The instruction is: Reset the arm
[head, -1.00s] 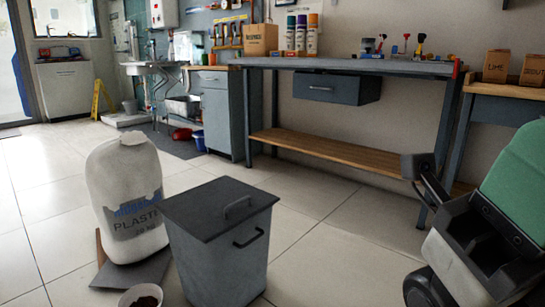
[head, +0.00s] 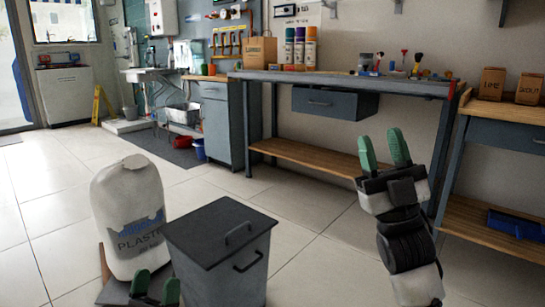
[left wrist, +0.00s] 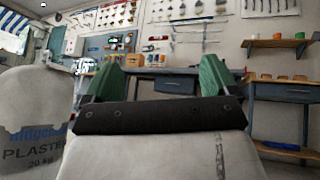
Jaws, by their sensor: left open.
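My left gripper (head: 155,287) shows at the bottom edge of the head view, in front of the plaster bag and left of the grey bin. Its two green fingers stand apart in the left wrist view (left wrist: 157,78), with nothing between them. My right gripper (head: 383,150) points up in the head view, right of the bin and in front of the workbench. Its green fingers are apart and empty.
A white plaster bag (head: 128,215) and a lidded grey bin (head: 222,255) stand close in front. A long workbench (head: 340,84) with bottles and tools is behind; a wooden-topped bench (head: 510,112) is at right. The tiled floor between the bin and workbench is clear.

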